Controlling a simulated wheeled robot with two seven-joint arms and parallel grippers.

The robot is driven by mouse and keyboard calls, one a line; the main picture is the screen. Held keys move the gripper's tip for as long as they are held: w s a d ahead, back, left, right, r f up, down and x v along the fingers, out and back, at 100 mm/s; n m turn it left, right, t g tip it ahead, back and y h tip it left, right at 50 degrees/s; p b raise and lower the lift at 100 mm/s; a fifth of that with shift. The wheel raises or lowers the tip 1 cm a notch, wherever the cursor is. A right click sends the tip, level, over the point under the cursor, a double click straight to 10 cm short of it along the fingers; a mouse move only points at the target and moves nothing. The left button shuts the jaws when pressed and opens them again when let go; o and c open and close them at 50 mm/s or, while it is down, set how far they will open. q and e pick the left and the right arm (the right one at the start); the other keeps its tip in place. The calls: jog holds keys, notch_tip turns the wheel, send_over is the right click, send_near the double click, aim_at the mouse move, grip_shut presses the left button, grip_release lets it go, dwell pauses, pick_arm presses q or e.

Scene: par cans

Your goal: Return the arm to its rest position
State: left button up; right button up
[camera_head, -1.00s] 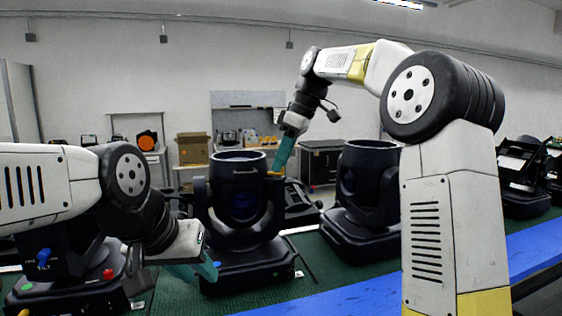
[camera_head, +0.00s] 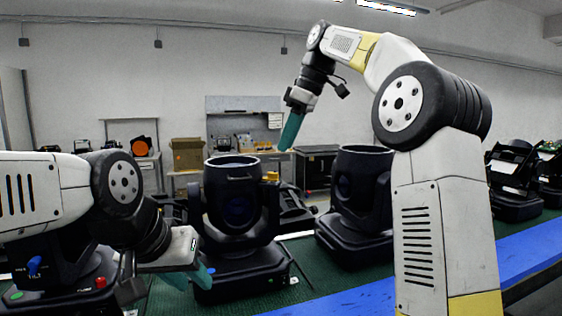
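My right arm rises from the lower right and bends over to the left. Its gripper (camera_head: 290,134), with teal fingers, points down in the air above and right of the middle par can (camera_head: 233,205), apart from it. I cannot see a gap between its fingers or anything held. My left arm comes in low from the left. Its gripper (camera_head: 194,277), also teal-fingered, is in front of the lower left part of that par can. Its fingers are partly hidden and their opening does not show.
Another black par can (camera_head: 360,200) stands right of the middle one on the green mat (camera_head: 320,284). A blue strip (camera_head: 517,250) runs along the front edge. A box with a red button (camera_head: 100,282) is at lower left. More black fixtures (camera_head: 512,185) stand far right. A cardboard box (camera_head: 187,154) sits behind.

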jog(key=s+d+f+m+t, duration=0.1)
jog(key=s+d+f+m, duration=0.2)
jog(key=s+f, duration=0.3)
jog(key=s+d+f+m+t+h, duration=0.1)
jog(key=s+d+f+m, duration=0.3)
jog(key=s, duration=0.7)
jog(key=s+d+f+m+t+h, duration=0.1)
jog(key=s+d+f+m+t, duration=0.1)
jog(key=s+f+m, duration=0.4)
notch_tip(320, 180, down, 4)
jog(key=s+d, duration=0.1)
jog(key=s, duration=0.2)
jog(key=shift+d+f+m+t, duration=0.25)
jog(key=shift+d+m+t, duration=0.05)
jog(key=shift+m+t, duration=0.1)
